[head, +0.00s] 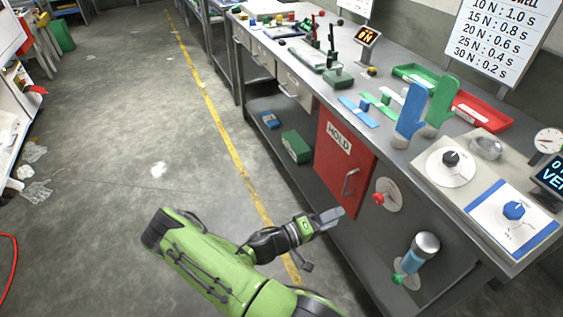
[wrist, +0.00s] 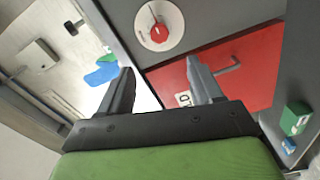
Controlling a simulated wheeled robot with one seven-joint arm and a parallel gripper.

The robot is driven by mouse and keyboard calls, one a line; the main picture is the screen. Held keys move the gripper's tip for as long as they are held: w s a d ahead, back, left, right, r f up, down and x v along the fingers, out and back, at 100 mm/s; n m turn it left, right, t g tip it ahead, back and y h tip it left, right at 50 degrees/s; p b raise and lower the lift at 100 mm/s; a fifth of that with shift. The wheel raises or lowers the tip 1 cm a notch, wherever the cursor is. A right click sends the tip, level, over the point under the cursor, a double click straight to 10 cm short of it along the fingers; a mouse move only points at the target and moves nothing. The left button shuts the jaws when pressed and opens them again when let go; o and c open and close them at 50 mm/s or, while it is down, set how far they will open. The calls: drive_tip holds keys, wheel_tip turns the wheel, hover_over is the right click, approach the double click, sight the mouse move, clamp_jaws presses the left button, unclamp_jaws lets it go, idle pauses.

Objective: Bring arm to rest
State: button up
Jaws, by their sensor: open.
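My green arm (head: 215,268) reaches from the bottom of the head view toward the workbench. My gripper (head: 338,215) is in front of the bench, beside the lower part of the red HOLD door (head: 338,150). In the wrist view my gripper (wrist: 160,75) has its two dark fingers spread apart with nothing between them. The red door also shows in the wrist view (wrist: 255,65), behind the right finger, with its handle visible. The door looks closed. I cannot tell the exact gap between the fingers and the door.
The workbench (head: 330,90) runs along the right, carrying blue and green gloves (head: 409,115), trays and dial panels. A red knob (head: 378,198) and a blue cylinder (head: 415,255) stick out from its front. The floor (head: 110,190) to the left is largely open.

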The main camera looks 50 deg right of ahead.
drive_tip(key=w+a+r+t+y+p, duration=0.2)
drive_tip(key=w+a+r+y+p, duration=0.15)
drive_tip(key=a+r+y, duration=0.45)
drive_tip(key=w+a+r+t+y+p, duration=0.35)
drive_tip(key=a+r, duration=0.35)
drive_tip(key=a, duration=0.3)
drive_tip(key=s+a+r+n+t+y+p, duration=0.2)
drive_tip(key=a+r, duration=0.4)
drive_tip(key=r, duration=0.4)
drive_tip(key=s+a+r+n+t+y+p, duration=0.2)
drive_tip(key=a+r+n+t, duration=0.3)
drive_tip(key=r, duration=0.5)
drive_tip(key=shift+s+a+y, duration=0.55)
drive_tip(key=shift+s+a, duration=0.2)
drive_tip(key=shift+a, duration=0.1)
